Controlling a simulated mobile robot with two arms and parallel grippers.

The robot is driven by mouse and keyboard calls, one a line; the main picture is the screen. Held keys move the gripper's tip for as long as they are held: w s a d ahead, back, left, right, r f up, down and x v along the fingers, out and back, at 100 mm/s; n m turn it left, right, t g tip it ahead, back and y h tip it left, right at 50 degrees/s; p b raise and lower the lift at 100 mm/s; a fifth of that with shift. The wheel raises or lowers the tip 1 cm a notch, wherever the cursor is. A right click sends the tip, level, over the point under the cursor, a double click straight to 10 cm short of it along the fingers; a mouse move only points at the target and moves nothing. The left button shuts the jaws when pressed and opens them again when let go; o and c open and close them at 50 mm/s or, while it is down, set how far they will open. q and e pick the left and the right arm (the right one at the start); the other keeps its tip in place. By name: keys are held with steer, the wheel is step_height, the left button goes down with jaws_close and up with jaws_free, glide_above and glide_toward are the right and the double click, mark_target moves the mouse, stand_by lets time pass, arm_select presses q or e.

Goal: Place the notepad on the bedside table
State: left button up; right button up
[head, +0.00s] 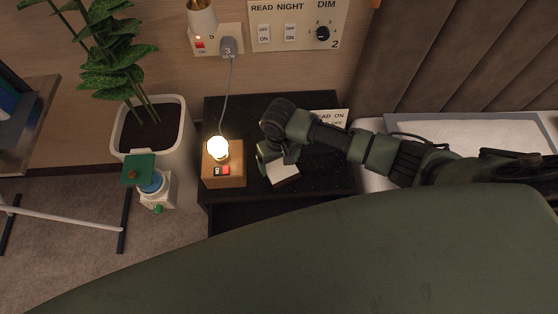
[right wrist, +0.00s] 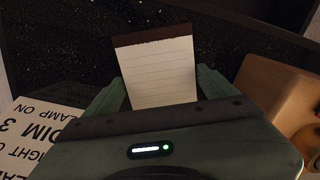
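The notepad (right wrist: 160,72), with lined cream pages and a dark brown top band, sits between the two fingers of my right gripper (right wrist: 160,90). Both fingers meet its side edges, so the gripper looks shut on it. In the head view the notepad (head: 284,173) shows below the right gripper (head: 276,160), over the black speckled bedside table (head: 322,182). Whether it touches the tabletop is hard to tell. The near part of the table is hidden behind my green body.
A wooden lamp (head: 224,175) with a lit bulb stands left of the right gripper. A printed card (right wrist: 40,138) lies on the other side. A potted plant (head: 150,130) stands left of the table, and a bed (head: 470,133) is at right.

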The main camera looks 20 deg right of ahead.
mark_target(279, 165)
steer(key=shift+o, duration=0.6)
steer(key=shift+r, duration=0.25)
step_height(279, 165, up, 12)
steer(key=p, duration=0.1)
steer(key=shift+p, duration=0.3)
